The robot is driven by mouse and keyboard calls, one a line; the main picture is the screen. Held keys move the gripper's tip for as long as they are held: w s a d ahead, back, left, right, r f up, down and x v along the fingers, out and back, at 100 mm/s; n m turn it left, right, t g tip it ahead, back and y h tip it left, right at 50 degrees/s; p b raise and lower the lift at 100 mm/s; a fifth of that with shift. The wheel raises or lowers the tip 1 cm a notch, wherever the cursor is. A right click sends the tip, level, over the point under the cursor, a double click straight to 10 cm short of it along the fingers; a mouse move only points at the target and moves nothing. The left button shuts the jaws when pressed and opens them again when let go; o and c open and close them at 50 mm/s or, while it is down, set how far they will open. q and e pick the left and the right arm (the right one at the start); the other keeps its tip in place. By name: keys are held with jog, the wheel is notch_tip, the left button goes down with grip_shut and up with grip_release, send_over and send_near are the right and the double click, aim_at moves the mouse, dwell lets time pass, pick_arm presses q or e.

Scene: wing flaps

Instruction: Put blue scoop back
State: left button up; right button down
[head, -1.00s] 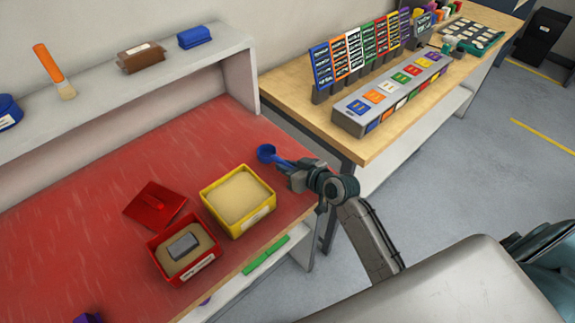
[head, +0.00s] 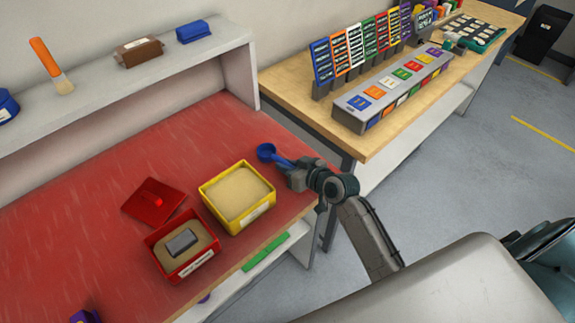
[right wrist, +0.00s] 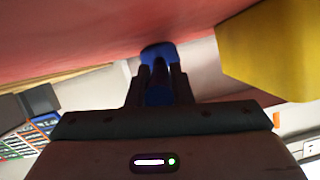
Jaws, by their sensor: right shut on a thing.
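The blue scoop (head: 267,152) is at the right part of the red bench top (head: 110,170), with its bowl pointing left, away from my arm. My right gripper (head: 290,168) is shut on the scoop's handle. In the right wrist view the blue scoop (right wrist: 158,52) shows between and beyond the fingers (right wrist: 158,88), close to the red surface. Whether the scoop touches the bench I cannot tell. My left gripper is not in view.
A yellow box of sand (head: 238,196) stands just left of my right gripper. A red box (head: 183,250) holds sand and a grey block; a red lid (head: 154,202) lies behind it. A grey shelf (head: 105,95) runs along the back. A wooden table (head: 300,88) stands right.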

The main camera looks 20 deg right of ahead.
jog(key=shift+f, duration=0.15)
jog(key=c, duration=1.2)
grip_release()
jog(key=shift+s+d, duration=0.25)
jog(key=shift+s, duration=0.3)
jog(key=b+v, duration=0.2)
jog(key=v, duration=0.6)
jog(key=shift+s+d+r, duration=0.25)
jog(key=shift+s+r, duration=0.35)
jog(key=shift+s, duration=0.1)
